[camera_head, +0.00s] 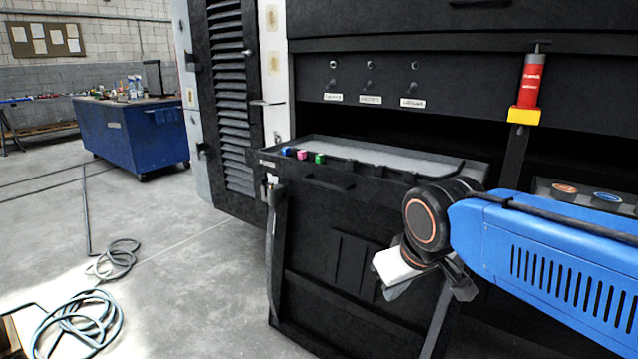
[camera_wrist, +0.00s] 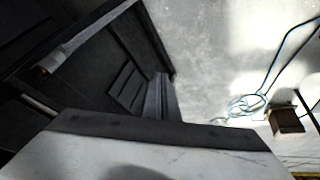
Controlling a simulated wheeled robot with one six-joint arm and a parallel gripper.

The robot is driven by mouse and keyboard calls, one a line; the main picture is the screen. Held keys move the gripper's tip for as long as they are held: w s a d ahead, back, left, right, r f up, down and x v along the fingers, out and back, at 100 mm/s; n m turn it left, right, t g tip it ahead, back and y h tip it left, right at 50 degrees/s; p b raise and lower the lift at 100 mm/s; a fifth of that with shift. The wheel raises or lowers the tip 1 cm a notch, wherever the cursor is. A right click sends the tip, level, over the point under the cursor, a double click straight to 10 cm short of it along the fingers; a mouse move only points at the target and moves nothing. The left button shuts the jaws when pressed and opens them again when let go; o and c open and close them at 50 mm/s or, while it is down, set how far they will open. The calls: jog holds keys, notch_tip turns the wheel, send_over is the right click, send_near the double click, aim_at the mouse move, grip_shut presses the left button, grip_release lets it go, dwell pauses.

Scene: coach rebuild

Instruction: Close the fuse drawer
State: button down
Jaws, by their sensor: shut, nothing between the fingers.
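The fuse drawer (camera_head: 400,163) is black with a grey inside and stands pulled out of the black cabinet in the head view. Blue, pink and green fuse-like blocks (camera_head: 303,154) sit in a row at its left front. A dark handle (camera_head: 330,182) shows on its front face. My gripper (camera_head: 398,268) is below and in front of the drawer's right part, apart from the handle. It is shut and empty. Its fingers are partly hidden by the wrist in the head view; in the wrist view, the grey fingers (camera_wrist: 160,97) show together.
A red cylinder with a yellow base (camera_head: 529,85) is mounted at upper right. A louvred door (camera_head: 228,100) stands left of the drawer. A blue workbench (camera_head: 130,135) is far left. Coiled hoses (camera_head: 80,320) lie on otherwise open floor. Dark panels (camera_wrist: 90,75) fill the wrist view's left.

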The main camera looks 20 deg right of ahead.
jog(key=w+a+r+n+t, duration=0.15)
jog(key=w+a+r, duration=0.25)
jog(key=w+r, duration=0.75)
jog(key=n+t+h, duration=0.1)
jog(key=n, duration=0.2)
send_near(316, 182)
jog(key=s+a, duration=0.4)
jog(key=s, duration=0.2)
jog(key=shift+w+d+f, duration=0.7)
jog(key=shift+w+f, duration=0.35)
jog(key=shift+w, duration=0.45)
jog(key=shift+w+d+f, duration=0.7)
jog(key=shift+w+f, duration=0.35)
jog(key=shift+w, duration=0.4)
jog(key=shift+w+d+f, duration=0.7)
jog(key=shift+w+f, duration=0.35)
jog(key=shift+w, duration=0.45)
